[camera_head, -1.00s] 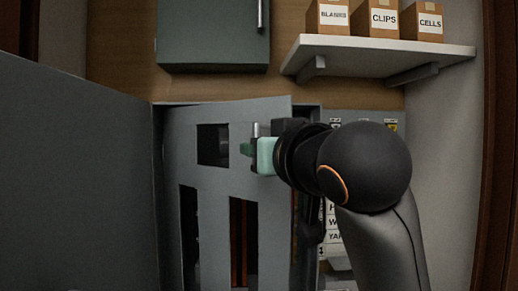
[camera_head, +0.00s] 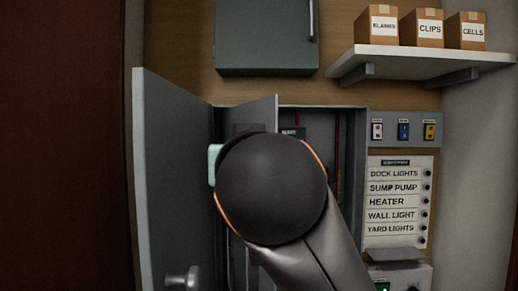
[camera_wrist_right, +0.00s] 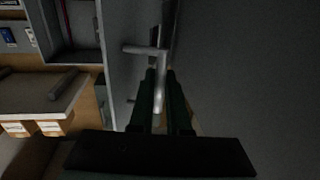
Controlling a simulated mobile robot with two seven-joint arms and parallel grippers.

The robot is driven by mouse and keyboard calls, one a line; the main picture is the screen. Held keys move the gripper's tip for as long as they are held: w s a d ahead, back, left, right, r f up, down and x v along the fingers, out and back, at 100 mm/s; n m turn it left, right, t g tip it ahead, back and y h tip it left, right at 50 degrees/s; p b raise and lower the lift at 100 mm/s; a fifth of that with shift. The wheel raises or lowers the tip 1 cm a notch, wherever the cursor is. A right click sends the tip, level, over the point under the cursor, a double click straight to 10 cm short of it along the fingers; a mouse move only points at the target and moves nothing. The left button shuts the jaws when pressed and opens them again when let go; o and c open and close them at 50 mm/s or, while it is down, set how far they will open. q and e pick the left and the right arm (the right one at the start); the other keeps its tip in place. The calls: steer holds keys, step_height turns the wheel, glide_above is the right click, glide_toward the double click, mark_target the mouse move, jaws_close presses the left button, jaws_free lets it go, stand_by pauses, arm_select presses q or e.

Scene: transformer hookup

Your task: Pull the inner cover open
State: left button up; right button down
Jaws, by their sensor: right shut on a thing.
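The inner cover (camera_head: 258,112) is a grey panel with a dark cut-out, hinged at its left inside the grey electrical cabinet. It stands swung well out, and the wiring bay to its right is uncovered. In the wrist view the cover (camera_wrist_right: 122,28) is a grey sheet carrying a metal handle (camera_wrist_right: 145,50). My right gripper (camera_wrist_right: 161,80) is shut on this handle. In the head view my right arm hides the handle, most of the gripper and much of the cover. My left gripper is not in view.
The cabinet's outer door (camera_head: 172,150) stands open at the left, close to my right gripper. A labelled breaker list (camera_head: 396,200) and several switches are on the right. A shelf (camera_head: 425,58) with boxes and a wall cabinet (camera_head: 264,38) are above.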

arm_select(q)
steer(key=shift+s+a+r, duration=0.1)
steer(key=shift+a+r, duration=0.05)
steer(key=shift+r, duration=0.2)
arm_select(e)
steer(key=shift+s+a+m+h, duration=0.3)
steer(key=shift+a+h, duration=0.25)
steer(key=shift+a, duration=0.3)
steer(key=shift+s+a+m+h, duration=0.15)
steer(key=shift+a+m+h, duration=0.35)
steer(key=shift+a, duration=0.35)
steer(key=c, duration=1.2)
jaws_free()
steer(key=shift+o, duration=0.2)
arm_select(q)
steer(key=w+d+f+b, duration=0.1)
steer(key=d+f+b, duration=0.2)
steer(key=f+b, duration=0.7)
steer(key=b, duration=0.2)
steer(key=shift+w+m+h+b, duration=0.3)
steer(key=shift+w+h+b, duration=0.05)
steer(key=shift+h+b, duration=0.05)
arm_select(e)
steer(key=s+d, duration=0.1)
steer(key=s, duration=1.1)
steer(key=shift+s+d, duration=0.2)
steer(key=shift+d, duration=0.05)
